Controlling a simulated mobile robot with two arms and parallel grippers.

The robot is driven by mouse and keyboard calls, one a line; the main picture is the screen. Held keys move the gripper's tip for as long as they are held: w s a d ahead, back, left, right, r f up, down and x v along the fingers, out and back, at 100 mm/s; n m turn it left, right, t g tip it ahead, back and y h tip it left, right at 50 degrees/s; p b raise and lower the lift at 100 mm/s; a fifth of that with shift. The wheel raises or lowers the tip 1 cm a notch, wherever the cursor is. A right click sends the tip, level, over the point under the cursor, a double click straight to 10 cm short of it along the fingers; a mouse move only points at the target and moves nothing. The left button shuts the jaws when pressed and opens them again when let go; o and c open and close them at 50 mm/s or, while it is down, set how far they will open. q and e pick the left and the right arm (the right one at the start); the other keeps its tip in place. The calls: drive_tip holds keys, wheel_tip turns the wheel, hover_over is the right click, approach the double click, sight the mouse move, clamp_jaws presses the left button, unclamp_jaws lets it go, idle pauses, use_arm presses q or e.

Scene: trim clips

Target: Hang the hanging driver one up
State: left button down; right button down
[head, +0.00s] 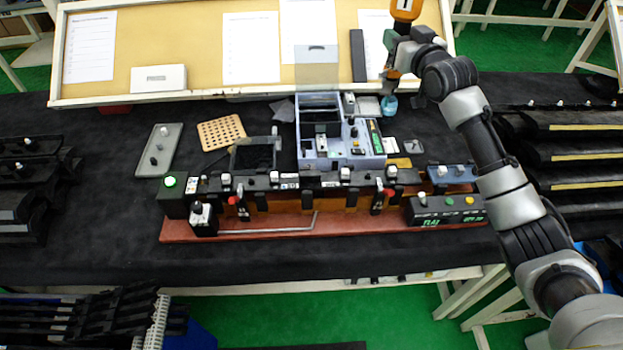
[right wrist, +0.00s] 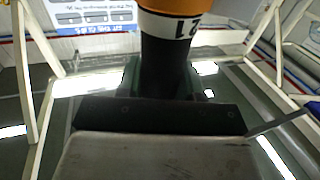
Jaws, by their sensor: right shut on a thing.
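The hanging driver (head: 405,10) is an orange tool with a white label marked 1 and a dark lower body. It is at the top edge of the head view, in front of the upright board. My right gripper (head: 397,40) is shut on its dark body and holds it upright, raised above the table. In the right wrist view the driver (right wrist: 180,22) shows an orange top, a white band and a black body between the fingers of the gripper (right wrist: 170,82). The driver's top is cut off in both views. My left gripper is not in view.
The board (head: 200,75) carries white sheets and stands along the table's back. A grey-blue fixture (head: 340,150) and a red-brown base (head: 270,232) with clips and levers fill the middle. A small blue cup (head: 389,105) is below the gripper. Black racks stand at both sides.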

unclamp_jaws()
drive_tip(key=shift+f, duration=0.15)
idle(0.5)
idle(0.5)
drive_tip(key=r+v, duration=0.2)
drive_tip(key=v, duration=0.8)
idle(1.2)
drive_tip(key=b+v, duration=0.5)
drive_tip(key=v, duration=0.5)
drive_tip(key=shift+s+d, duration=0.15)
drive_tip(key=shift+s, duration=0.25)
